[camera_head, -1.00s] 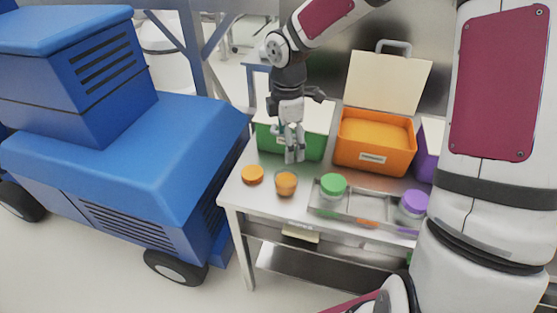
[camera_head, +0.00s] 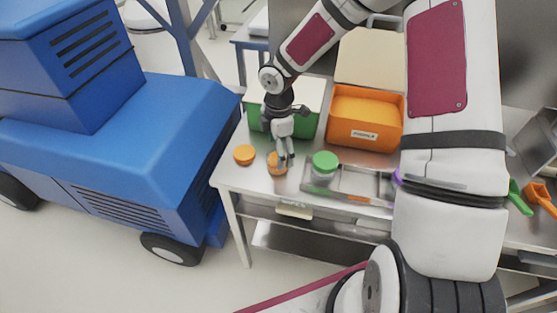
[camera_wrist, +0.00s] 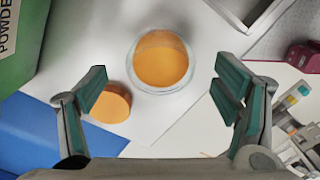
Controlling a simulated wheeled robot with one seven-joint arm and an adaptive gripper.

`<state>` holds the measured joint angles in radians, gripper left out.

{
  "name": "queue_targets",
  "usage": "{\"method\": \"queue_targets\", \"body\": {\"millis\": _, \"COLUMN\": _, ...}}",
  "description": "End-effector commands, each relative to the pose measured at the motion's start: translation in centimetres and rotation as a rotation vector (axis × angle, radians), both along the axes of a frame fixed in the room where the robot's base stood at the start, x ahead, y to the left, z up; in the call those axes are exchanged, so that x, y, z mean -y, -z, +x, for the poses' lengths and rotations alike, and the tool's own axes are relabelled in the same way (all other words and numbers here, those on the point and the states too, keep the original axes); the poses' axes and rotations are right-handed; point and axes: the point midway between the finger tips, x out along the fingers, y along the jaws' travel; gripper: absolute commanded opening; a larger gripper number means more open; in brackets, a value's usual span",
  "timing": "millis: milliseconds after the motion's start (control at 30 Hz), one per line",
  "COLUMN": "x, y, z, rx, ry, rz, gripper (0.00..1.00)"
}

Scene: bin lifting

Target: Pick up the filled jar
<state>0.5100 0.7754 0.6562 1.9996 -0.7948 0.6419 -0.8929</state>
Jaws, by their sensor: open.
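The filled jar (camera_head: 274,169) is a clear, lidless jar holding orange powder, standing on the metal table. In the wrist view the jar (camera_wrist: 160,60) shows from above, round and nearly full-looking, just ahead of the space between the fingers. An orange lid (camera_head: 244,155) lies to its left; it also shows beside the left finger in the wrist view (camera_wrist: 114,103). My gripper (camera_head: 286,160) points down at the jar and partly hides it in the head view. Its fingers (camera_wrist: 160,90) are open with nothing between them.
A metal tray (camera_head: 347,196) with a green-lidded jar (camera_head: 325,167) stands right of the jar. Behind are a green bin (camera_head: 308,126) and an open orange bin (camera_head: 364,134). A blue vehicle (camera_head: 150,110) stands left of the table.

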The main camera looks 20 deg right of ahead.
Motion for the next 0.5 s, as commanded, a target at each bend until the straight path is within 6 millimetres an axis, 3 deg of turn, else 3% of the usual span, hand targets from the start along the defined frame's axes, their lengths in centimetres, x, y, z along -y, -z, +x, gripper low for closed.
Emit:
{"method": "queue_targets", "body": {"millis": 200, "x": 0.0, "y": 2.5, "z": -0.1, "rx": 0.000, "ry": 0.000, "rz": 0.001, "gripper": 0.82}}
{"method": "queue_targets", "body": {"millis": 467, "x": 0.1, "y": 2.8, "z": -0.1, "rx": 0.001, "ry": 0.000, "rz": 0.000, "gripper": 0.82}}
{"method": "queue_targets", "body": {"millis": 500, "x": 0.1, "y": 2.7, "z": -0.1, "rx": 0.001, "ry": 0.000, "rz": 0.000, "gripper": 0.76}}
